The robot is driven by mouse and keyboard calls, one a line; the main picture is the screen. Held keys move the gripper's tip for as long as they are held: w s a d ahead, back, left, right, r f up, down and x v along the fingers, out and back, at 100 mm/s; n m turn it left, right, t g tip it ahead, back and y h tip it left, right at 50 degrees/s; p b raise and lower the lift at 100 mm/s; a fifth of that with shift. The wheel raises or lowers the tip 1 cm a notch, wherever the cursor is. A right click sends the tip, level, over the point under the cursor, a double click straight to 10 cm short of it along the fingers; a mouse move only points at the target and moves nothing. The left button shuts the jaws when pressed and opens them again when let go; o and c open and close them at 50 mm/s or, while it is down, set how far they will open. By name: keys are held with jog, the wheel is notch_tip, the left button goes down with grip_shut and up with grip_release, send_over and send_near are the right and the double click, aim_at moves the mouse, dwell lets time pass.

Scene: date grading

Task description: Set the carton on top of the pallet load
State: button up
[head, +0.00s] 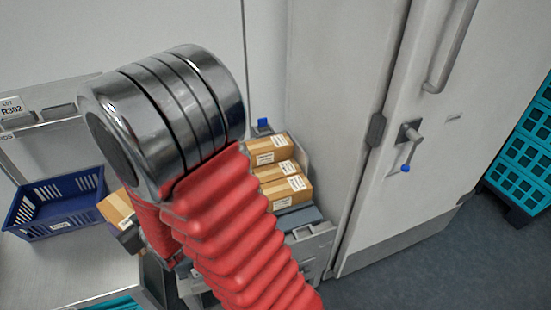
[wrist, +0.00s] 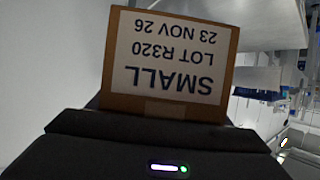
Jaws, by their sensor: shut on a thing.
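My gripper (wrist: 165,122) is shut on a brown carton (wrist: 170,50). The carton's white label reads SMALL, LOT R320, 23 NOV 26, upside down in the wrist view. In the head view the carton (head: 115,208) shows beside the blue basket, left of my red-sleeved arm, which partly hides it. A stack of teal crates (head: 522,150) stands on a dark pallet-like base (head: 508,205) at the right edge, partly out of frame and well away from the carton. Its top is only partly visible.
Several labelled cartons (head: 285,190) sit behind my arm on a grey support. A blue basket (head: 60,227) stands on a metal bench (head: 30,275) at left. A white door (head: 400,130) with a protruding handle stands between the cartons and the crates. The floor (head: 430,275) at lower right is clear.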

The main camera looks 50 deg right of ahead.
jog(key=shift+d, duration=0.25)
jog(key=d+f+m+h, duration=0.3)
jog(key=d+h, duration=0.1)
jog(key=d, duration=2.3)
jog(key=s+d+f+m+h, duration=0.1)
jog(key=s+d, duration=0.5)
jog(key=d, duration=0.5)
jog(key=s+d+f+m+g+h, duration=0.1)
jog(key=s+d+f+m+h, duration=0.1)
jog(key=s+d, duration=0.5)
jog(key=d, duration=0.4)
jog(key=shift+d+f+g, duration=0.2)
jog(key=shift+d+g, duration=0.1)
jog(key=shift+d, duration=0.05)
jog(key=shift+f, duration=0.1)
jog(key=shift+f, duration=3.3)
jog(key=shift+f, duration=0.55)
